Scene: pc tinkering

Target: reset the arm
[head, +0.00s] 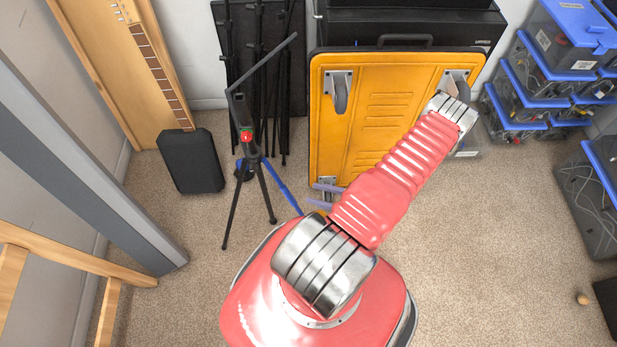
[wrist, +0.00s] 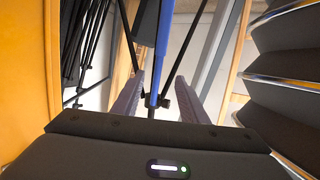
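My gripper (head: 313,194) shows in the head view as two purple fingers pointing left, just past my red arm. The rest of the gripper is hidden behind the arm. In the wrist view my gripper (wrist: 161,76) has its two fingers apart, with no object held between them. A blue tripod leg (wrist: 163,50) shows in the gap between the fingers in that view. In the head view the blue leg (head: 284,192) is to the left of the fingertips, apart from them. My arm reaches up and right, then folds back.
A black tripod (head: 251,145) stands left of my gripper. A yellow wheeled platform (head: 375,120) leans upright behind my arm. A black case (head: 191,161) stands by the wall, and clear bins with blue lids (head: 545,75) are stacked at right. Carpet (head: 480,240) is free at right.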

